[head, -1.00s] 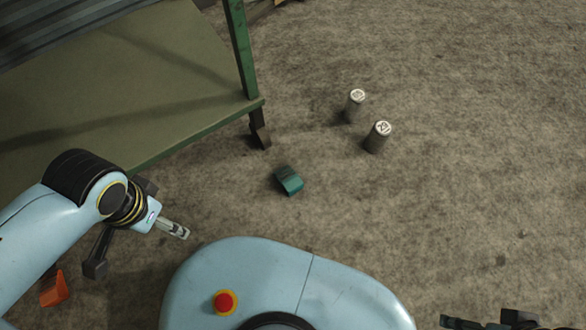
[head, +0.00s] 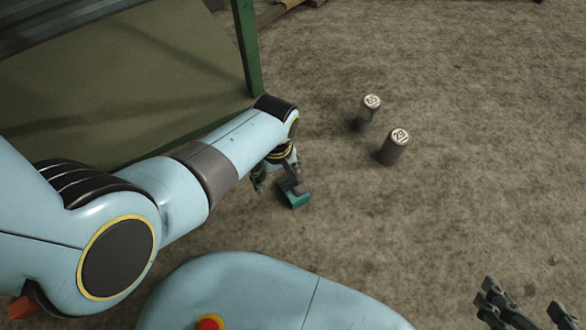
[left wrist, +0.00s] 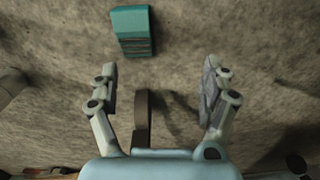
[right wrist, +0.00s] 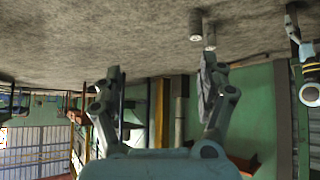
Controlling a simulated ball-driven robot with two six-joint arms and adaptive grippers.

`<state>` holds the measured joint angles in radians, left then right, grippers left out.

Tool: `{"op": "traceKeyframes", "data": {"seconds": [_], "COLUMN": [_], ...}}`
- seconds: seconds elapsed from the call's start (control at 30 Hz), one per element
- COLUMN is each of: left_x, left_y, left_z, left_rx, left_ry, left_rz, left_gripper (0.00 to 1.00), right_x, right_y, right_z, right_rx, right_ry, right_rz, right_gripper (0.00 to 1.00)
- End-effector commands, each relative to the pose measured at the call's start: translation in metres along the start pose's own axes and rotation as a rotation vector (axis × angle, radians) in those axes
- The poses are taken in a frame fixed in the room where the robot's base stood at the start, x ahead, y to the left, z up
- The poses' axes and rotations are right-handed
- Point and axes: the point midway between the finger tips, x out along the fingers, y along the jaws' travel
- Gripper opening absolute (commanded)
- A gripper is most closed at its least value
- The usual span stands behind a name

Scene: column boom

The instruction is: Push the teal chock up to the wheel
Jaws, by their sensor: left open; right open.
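The teal chock (head: 294,201) lies on the floor near the green-framed cart's corner. My left gripper (head: 278,187) reaches down beside it, partly covering it in the head view. In the left wrist view the chock (left wrist: 132,32) lies beyond the open, empty fingers (left wrist: 160,72), toward their left side. A dark upright piece (left wrist: 142,122) shows between the finger bases; I cannot tell if it is the wheel. My left arm hides the cart's corner and its wheel in the head view. My right gripper (head: 522,300) is open and empty at the lower right.
The cart's green post (head: 246,45) and deck (head: 100,90) are at the upper left. Two grey cylinders (head: 368,112) (head: 394,148) stand on the floor right of the chock. An orange piece (head: 20,308) shows at the lower left.

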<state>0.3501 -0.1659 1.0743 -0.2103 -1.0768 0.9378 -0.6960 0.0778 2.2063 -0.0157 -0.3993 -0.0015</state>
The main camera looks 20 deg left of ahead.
Motion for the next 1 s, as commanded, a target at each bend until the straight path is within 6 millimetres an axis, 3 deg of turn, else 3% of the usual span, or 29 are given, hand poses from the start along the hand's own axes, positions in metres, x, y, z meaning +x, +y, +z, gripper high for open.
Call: {"op": "traceKeyframes", "data": {"seconds": [0.1, 0.23, 0.67, 1.0], "left_x": [0.004, 0.005, 0.008, 0.033], "left_y": [0.027, 0.040, 0.042, 0.040], "left_z": [0.002, 0.004, 0.005, 0.006], "left_rx": [-0.042, -0.067, -0.071, -0.071], "left_ry": [-0.007, -0.011, -0.011, -0.013], "left_rz": [0.010, 0.017, 0.016, 0.013], "left_gripper": [0.81, 0.81, 0.81, 0.81], "right_x": [-0.001, -0.002, -0.001, -0.002], "right_y": [-0.001, -0.001, -0.002, -0.006], "right_z": [-0.003, -0.006, -0.006, -0.002], "right_rx": [0.002, 0.003, 0.002, -0.010], "right_ry": [0.059, 0.094, 0.109, 0.294], "right_rz": [0.000, 0.001, 0.001, 0.000], "right_gripper": [0.76, 0.76, 0.76, 0.76]}}
